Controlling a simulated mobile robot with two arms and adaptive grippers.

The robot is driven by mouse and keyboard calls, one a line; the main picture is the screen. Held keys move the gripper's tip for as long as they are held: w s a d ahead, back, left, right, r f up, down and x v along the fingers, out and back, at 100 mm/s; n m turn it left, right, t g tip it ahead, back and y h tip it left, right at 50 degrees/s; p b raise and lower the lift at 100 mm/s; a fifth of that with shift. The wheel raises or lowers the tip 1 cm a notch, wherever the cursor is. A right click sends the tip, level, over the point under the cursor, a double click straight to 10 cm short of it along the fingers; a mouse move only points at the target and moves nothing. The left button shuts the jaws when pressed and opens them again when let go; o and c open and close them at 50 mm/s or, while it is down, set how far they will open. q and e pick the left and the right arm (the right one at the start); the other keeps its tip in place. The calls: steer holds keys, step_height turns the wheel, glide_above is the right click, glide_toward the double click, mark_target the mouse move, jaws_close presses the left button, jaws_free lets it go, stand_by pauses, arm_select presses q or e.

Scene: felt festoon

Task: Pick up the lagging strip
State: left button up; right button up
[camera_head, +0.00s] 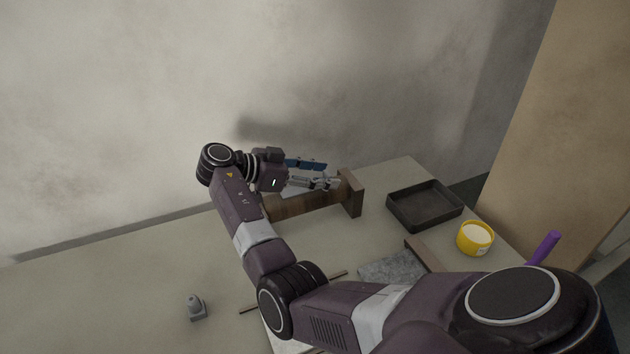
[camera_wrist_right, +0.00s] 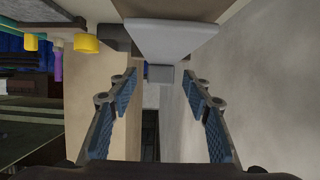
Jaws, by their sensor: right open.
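A pale grey strip (camera_head: 293,191), which looks like the lagging strip, is at the wooden stand (camera_head: 305,206) near the wall, partly hidden by my right gripper. In the right wrist view, a pale grey slab (camera_wrist_right: 172,40) that seems to be the same piece shows above and beyond the fingertips. My right gripper (camera_head: 329,175) is open above the stand. Its blue-padded fingers (camera_wrist_right: 160,88) are apart with nothing between them in the wrist view. I cannot tell how far the strip is from the fingers. My left gripper is not in view.
A dark tray (camera_head: 395,214) and a yellow tub (camera_head: 475,245) stand at the right. A mottled grey piece (camera_head: 385,270) lies in front of the tray, partly behind my arm. A small grey cone-shaped object (camera_head: 196,308) stands front left. The table's left part is mostly clear.

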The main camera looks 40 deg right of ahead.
steer(key=c, duration=0.9)
steer(key=shift+c, duration=0.2)
